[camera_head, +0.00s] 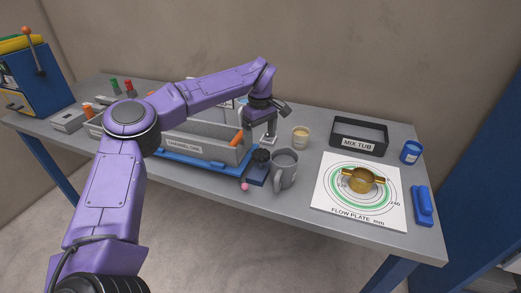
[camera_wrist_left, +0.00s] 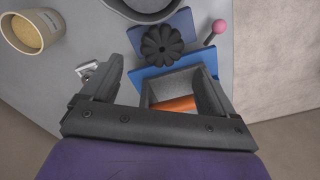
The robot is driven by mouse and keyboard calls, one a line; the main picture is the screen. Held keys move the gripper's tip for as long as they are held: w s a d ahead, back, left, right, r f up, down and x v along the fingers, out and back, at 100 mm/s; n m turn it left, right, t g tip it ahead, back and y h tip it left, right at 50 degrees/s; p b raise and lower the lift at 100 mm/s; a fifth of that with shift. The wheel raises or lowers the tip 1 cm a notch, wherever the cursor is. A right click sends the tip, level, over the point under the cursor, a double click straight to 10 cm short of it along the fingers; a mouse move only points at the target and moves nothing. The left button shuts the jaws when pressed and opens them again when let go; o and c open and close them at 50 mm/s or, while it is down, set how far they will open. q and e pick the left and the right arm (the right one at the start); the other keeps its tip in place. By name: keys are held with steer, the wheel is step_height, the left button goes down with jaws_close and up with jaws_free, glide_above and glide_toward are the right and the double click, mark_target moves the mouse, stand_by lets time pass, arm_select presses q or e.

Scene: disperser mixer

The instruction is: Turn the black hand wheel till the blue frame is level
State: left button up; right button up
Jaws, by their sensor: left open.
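The black hand wheel (camera_head: 261,155) sits at the right end of the blue frame (camera_head: 197,160), near the table's front edge. It also shows in the left wrist view as a lobed black knob (camera_wrist_left: 162,45). My right gripper is not in view.
A pink-tipped lever (camera_head: 245,186) sticks out in front. The mix tub (camera_head: 359,137) and flow plate (camera_head: 335,200) are further right. An orange handle (camera_wrist_left: 174,104) lies in the grey box.

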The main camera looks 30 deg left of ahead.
mark_target(260, 152)
arm_select(q)
step_height(260, 152, down, 5)
steer(key=shift+s+r+p, duration=0.1)
steer(key=shift+p, duration=0.2)
steer(key=shift+f, duration=0.55)
steer(key=c, duration=1.1)
steer(key=shift+o, duration=0.2)
